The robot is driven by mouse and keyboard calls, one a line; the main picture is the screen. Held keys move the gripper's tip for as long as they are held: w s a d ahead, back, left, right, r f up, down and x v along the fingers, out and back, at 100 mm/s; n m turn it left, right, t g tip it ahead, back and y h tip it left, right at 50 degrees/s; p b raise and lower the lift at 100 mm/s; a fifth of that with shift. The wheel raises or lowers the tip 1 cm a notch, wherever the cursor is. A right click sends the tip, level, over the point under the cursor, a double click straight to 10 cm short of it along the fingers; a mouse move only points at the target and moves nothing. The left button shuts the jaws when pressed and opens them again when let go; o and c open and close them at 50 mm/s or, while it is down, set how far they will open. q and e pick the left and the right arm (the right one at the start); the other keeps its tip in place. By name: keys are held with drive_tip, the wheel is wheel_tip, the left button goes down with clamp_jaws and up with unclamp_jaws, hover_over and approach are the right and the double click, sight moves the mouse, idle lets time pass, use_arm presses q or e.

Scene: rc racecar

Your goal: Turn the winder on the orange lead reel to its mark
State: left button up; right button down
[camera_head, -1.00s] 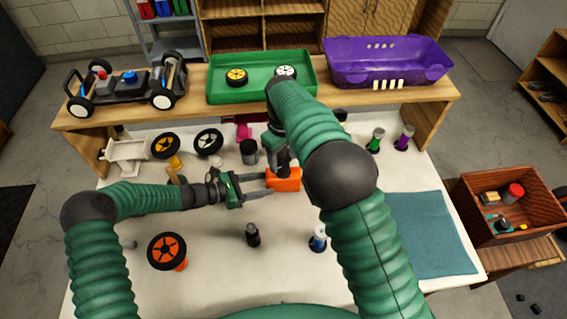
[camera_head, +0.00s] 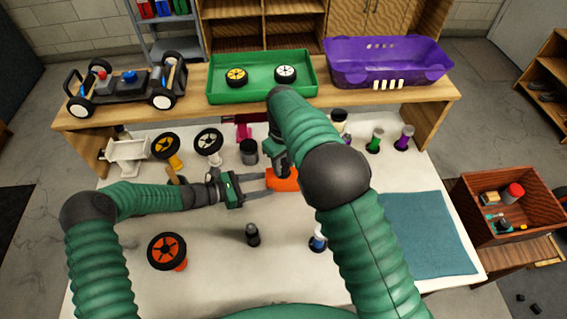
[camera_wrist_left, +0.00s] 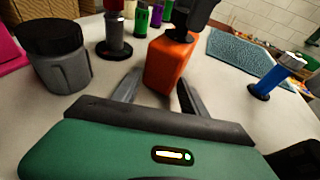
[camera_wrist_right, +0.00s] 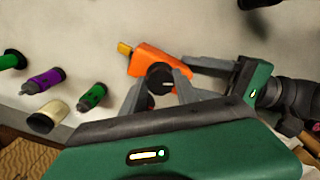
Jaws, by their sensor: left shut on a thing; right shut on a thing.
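The orange lead reel (camera_head: 281,181) lies on the white table near the middle, and its right part is hidden behind my right arm in the head view. My left gripper (camera_head: 268,184) is shut on the reel's body from the left; the reel shows between its fingers in the left wrist view (camera_wrist_left: 170,66). My right gripper (camera_wrist_right: 158,85) reaches down from above and is shut on the dark round winder (camera_wrist_right: 159,77) on top of the reel. A pale line shows on the winder's face. A yellow tip (camera_wrist_right: 125,48) sticks out at one end of the reel. I cannot make out the mark.
A grey jar with a black lid (camera_head: 249,151) stands behind my left gripper. A dark bottle (camera_head: 253,235) and a blue-and-white spool (camera_head: 318,238) stand in front. Green (camera_head: 375,140) and purple (camera_head: 404,138) spools are at the back right. A blue mat (camera_head: 428,235) lies right.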

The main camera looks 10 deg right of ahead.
drive_tip(key=m, duration=0.5)
drive_tip(key=shift+s+a, duration=0.1)
drive_tip(key=shift+a, duration=0.1)
drive_tip(key=c, duration=0.9)
unclamp_jaws()
drive_tip(key=shift+r, duration=0.1)
wheel_tip(320, 180, up, 12)
drive_tip(key=shift+a, duration=0.1)
